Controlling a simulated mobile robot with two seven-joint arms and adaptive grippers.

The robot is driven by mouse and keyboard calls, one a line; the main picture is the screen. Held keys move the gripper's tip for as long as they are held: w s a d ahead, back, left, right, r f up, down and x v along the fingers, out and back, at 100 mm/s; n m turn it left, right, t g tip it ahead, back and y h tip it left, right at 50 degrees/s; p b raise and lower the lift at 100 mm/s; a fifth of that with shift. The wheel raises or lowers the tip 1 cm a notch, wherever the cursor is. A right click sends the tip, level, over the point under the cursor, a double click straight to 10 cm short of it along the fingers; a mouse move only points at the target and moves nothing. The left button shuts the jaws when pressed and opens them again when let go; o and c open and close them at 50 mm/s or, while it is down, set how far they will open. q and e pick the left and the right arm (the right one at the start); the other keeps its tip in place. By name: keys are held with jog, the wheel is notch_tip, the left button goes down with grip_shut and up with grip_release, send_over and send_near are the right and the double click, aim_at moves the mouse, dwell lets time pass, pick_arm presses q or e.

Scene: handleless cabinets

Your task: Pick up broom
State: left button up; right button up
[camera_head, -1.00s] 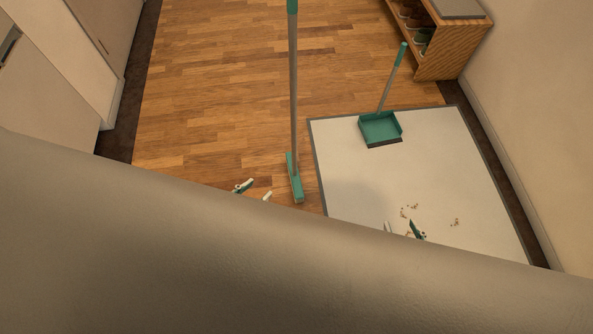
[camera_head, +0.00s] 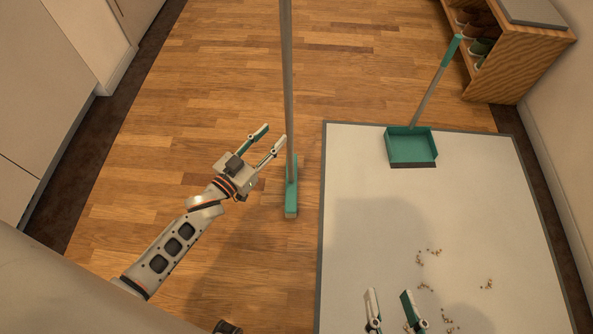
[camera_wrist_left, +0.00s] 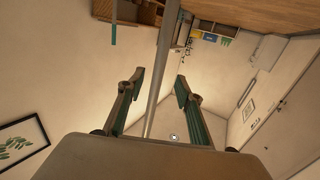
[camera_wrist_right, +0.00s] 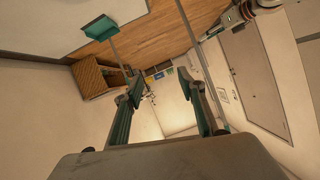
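The broom stands upright on the wood floor in the head view, with a grey handle (camera_head: 288,80) and a green head (camera_head: 291,198). My left gripper (camera_head: 271,139) is open, just left of the handle, its fingers pointing toward it. In the left wrist view the broom handle (camera_wrist_left: 163,60) runs through the gap between the open fingers (camera_wrist_left: 158,85); I cannot tell whether it is within their reach. My right gripper (camera_head: 390,294) is open and empty above the white mat. In the right wrist view its fingers (camera_wrist_right: 160,85) are apart with nothing held.
A green dustpan (camera_head: 411,148) with an upright handle stands on the back of the white mat (camera_head: 350,160). Small crumbs (camera_head: 428,254) lie on the mat. A wooden shelf (camera_head: 505,75) is at the back right. Cabinets (camera_head: 50,100) line the left; the wood floor between is clear.

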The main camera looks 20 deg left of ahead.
aim_at(287, 122)
pick_arm(q)
jog(key=b+x, duration=0.2)
jog(key=x, duration=0.6)
jog(key=shift+f, duration=0.15)
jog(key=shift+w+d, duration=0.1)
jog(key=shift+w, duration=0.3)
jog(key=shift+r, duration=0.2)
pick_arm(e)
jog(key=a+m, duration=0.1)
jog(key=m, duration=0.1)
jog(key=s+a+m, duration=0.1)
jog(key=shift+a+f, duration=0.35)
pick_arm(q)
grip_shut()
